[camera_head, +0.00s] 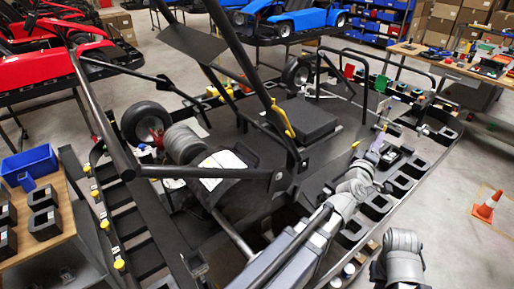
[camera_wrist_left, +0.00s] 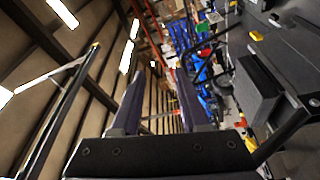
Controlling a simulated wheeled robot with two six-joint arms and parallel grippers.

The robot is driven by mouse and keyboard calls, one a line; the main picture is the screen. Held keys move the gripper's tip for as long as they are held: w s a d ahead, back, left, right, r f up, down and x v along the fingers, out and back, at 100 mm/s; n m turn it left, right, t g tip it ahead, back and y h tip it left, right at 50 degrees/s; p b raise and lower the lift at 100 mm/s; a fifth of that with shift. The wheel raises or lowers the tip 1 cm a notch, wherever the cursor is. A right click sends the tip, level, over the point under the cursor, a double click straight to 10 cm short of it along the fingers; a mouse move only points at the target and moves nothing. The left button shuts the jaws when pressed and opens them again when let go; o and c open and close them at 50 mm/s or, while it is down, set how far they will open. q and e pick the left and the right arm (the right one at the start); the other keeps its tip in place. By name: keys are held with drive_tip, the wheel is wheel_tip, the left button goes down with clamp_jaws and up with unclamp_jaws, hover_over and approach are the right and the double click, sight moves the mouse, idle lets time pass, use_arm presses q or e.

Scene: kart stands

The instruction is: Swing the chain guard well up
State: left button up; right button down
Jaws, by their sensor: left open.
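A long dark bar (camera_head: 247,65) with a yellow grip (camera_head: 281,118) rises steeply from a pivot on the black kart stand; it looks like the chain guard, though I cannot be sure. The yellow grip also seems to show in the left wrist view (camera_wrist_left: 248,142). My left gripper (camera_head: 246,154) is near the bar's lower end, left of the pivot and below the grip. In the left wrist view its two dark fingers (camera_wrist_left: 160,105) stand apart with nothing between them. I see no contact with the bar.
A flat black box (camera_head: 305,119) sits on the deck right of the bar. Other dark bars cross at the left. Black bins (camera_head: 376,205) line the stand's right edge. A blue bin (camera_head: 30,165) stands on the left bench. An orange cone (camera_head: 487,206) is at far right.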

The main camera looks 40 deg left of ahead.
use_arm(q)
drive_tip(key=s+a+r+n+g+y, duration=0.1)
drive_tip(key=a+r+n+y, duration=0.2)
drive_tip(key=a+n+y, duration=0.8)
drive_tip(key=n+g+y+p, duration=0.1)
drive_tip(key=n+g+y, duration=0.3)
drive_tip(key=n+g, duration=1.4)
approach(248, 149)
drive_tip(key=shift+w+a+f+m+g, duration=0.2)
drive_tip(key=shift+a+f, duration=0.15)
drive_tip(key=shift+a, duration=0.25)
drive_tip(key=shift+w+a+f+m+g, duration=0.2)
drive_tip(key=shift+a+f, duration=0.2)
drive_tip(key=shift+a, duration=0.2)
drive_tip(key=shift+b+x, duration=0.65)
drive_tip(key=shift+x, duration=3.2)
drive_tip(key=shift+r, duration=0.15)
clamp_jaws()
